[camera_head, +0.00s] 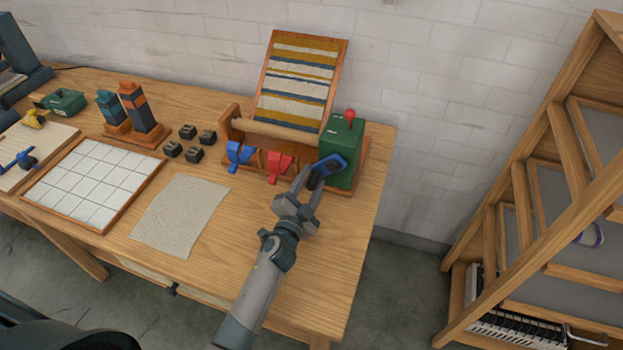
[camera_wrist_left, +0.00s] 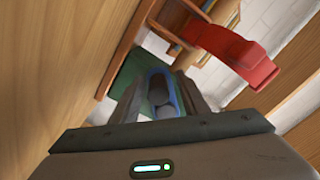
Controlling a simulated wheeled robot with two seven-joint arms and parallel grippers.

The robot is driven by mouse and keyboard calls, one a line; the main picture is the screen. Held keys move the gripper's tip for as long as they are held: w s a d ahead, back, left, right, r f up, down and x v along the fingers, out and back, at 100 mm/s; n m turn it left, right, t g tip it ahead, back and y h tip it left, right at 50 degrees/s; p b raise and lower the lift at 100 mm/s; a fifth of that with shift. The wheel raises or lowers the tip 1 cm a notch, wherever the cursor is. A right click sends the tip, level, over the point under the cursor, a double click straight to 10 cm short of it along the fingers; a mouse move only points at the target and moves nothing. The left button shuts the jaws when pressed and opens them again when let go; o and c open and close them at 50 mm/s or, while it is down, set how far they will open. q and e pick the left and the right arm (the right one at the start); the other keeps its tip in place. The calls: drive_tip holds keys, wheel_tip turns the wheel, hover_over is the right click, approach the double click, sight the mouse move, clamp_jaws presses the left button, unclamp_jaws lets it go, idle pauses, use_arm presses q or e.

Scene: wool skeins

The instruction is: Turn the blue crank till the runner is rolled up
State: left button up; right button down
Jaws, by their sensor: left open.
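The blue crank (camera_head: 333,165) sits on the front of a green box (camera_head: 345,140) at the right end of a wooden roller stand. A striped woven piece (camera_head: 295,82) in mustard, cream and blue lies on a tilted frame behind the pale roller (camera_head: 275,131); I cannot tell if it is the runner. My left gripper (camera_head: 312,176) is open, its fingers at the crank. In the left wrist view the blue crank (camera_wrist_left: 156,82) shows between the fingertips (camera_wrist_left: 160,90); contact is unclear. My right gripper is not in view.
A blue bracket (camera_head: 237,155) and a red bracket (camera_head: 278,166) stand along the stand's front, left of my gripper. A beige cloth (camera_head: 180,214) and white tiled tray (camera_head: 92,182) lie left. A wooden shelf (camera_head: 540,190) stands right. The table's front right is bare.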

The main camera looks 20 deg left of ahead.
use_arm(q)
drive_tip(key=shift+w, duration=0.2)
clamp_jaws()
drive_tip(key=shift+r, duration=0.15)
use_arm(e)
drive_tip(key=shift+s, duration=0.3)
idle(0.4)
